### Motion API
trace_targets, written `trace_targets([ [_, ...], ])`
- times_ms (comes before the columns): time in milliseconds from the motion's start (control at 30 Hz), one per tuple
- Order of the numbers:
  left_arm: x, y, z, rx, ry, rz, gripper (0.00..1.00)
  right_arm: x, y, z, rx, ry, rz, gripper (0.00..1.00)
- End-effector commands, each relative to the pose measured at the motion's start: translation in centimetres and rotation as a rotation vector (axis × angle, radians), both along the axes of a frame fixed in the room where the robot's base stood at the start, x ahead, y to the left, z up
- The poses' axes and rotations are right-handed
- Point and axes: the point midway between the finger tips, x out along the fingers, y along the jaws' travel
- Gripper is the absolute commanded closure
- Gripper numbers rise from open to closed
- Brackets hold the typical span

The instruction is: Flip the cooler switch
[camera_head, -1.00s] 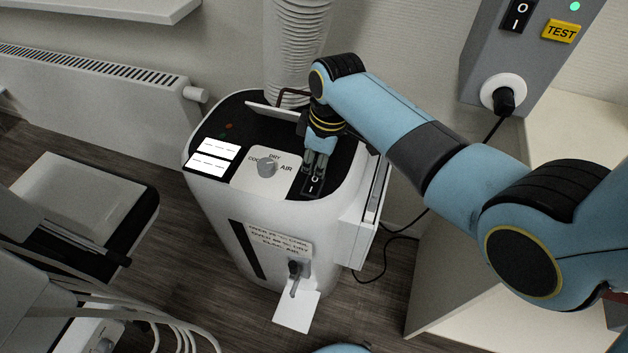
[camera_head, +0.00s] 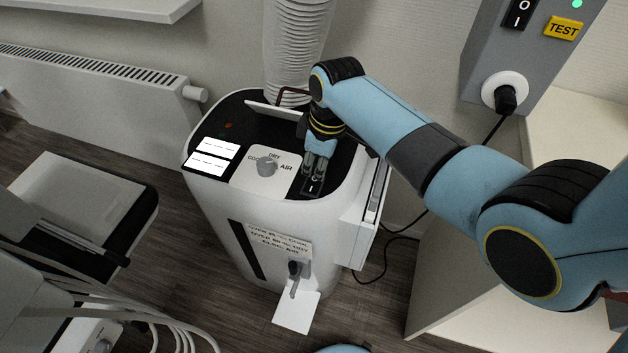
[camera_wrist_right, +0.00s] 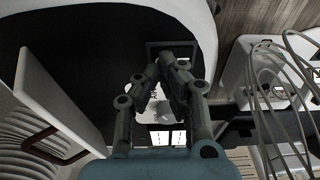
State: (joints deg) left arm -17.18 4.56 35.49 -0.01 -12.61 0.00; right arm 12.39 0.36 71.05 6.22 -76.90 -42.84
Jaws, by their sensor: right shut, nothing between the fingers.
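The white cooler (camera_head: 212,200) stands on the floor in the middle of the head view, with a black top panel. Its black rocker switch (camera_head: 312,187) is near the front right corner of that panel, partly covered by my fingers. My right gripper (camera_head: 314,174) points down and is shut and empty, its fingertips at the switch; I cannot tell whether they press on it. In the right wrist view the closed fingers (camera_wrist_right: 172,62) reach to the dark switch frame (camera_wrist_right: 155,47). My left gripper is not in view.
A dial (camera_head: 267,166) sits left of the switch on the panel. A ribbed hose (camera_head: 297,45) rises behind the cooler. A grey wall box with a plug (camera_head: 505,97) and a yellow TEST button (camera_head: 563,29) is at the upper right. A lever (camera_head: 295,278) is on the cooler's front.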

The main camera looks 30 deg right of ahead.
Motion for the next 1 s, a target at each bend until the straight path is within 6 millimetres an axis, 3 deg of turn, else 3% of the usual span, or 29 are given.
trace_targets([
  [667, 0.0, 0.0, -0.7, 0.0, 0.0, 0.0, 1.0, 0.0, 0.0, -1.1, 0.001, 0.001, 0.0, 1.0],
  [1000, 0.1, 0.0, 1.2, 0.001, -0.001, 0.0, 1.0, 0.0, 0.0, 0.6, 0.0, 0.0, 0.0, 1.0],
])
